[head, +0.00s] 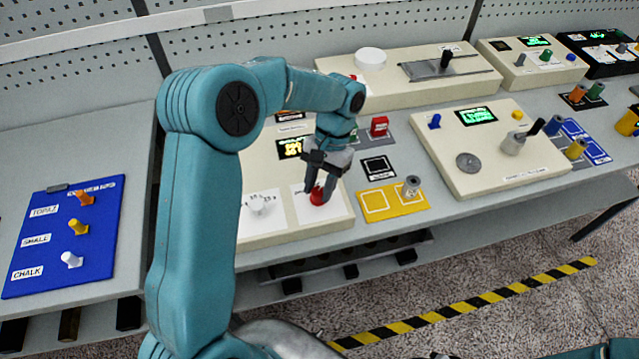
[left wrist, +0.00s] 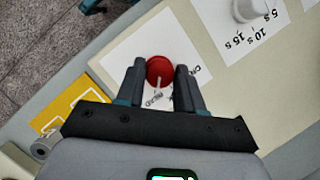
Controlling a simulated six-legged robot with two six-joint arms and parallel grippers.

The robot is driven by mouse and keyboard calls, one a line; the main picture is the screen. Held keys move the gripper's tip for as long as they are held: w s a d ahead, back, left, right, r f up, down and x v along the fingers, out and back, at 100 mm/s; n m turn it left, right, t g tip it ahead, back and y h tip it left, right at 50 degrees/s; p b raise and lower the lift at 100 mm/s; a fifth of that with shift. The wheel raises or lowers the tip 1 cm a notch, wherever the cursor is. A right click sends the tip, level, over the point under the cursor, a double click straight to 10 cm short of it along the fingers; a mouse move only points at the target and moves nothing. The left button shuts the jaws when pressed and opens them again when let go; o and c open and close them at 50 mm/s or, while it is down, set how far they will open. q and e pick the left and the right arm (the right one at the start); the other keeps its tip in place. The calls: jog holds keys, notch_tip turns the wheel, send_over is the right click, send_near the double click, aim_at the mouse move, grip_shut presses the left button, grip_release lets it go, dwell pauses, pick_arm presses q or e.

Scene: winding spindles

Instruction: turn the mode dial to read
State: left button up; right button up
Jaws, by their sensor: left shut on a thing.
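The mode dial is a round red knob (head: 318,197) on a white label plate, at the front right of a cream box (head: 340,222). The left wrist view shows the red dial (left wrist: 160,69) from above, with a pale pointer line towards the printed word that looks like READ; a second label to its right is partly hidden by a finger. My left gripper (head: 320,187) reaches down over the dial. Its two fingers (left wrist: 160,80) stand on either side of the knob, shut on it. My right gripper is not in view.
A white timer dial (head: 260,204) with seconds marks sits left of the red one on the same box. A yellow mat (head: 378,205) with a grey spool (head: 411,186) lies to the right. A blue board (head: 45,245) with several pegs is at far left.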

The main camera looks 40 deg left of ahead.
pick_arm(q)
jog(key=o, duration=1)
jog(key=shift+w+r, duration=0.15)
jog(key=shift+r, duration=0.1)
jog(key=p+v, duration=0.1)
jog(key=v, duration=1.4)
jog(key=shift+r, duration=0.45)
jog(key=shift+d, duration=0.1)
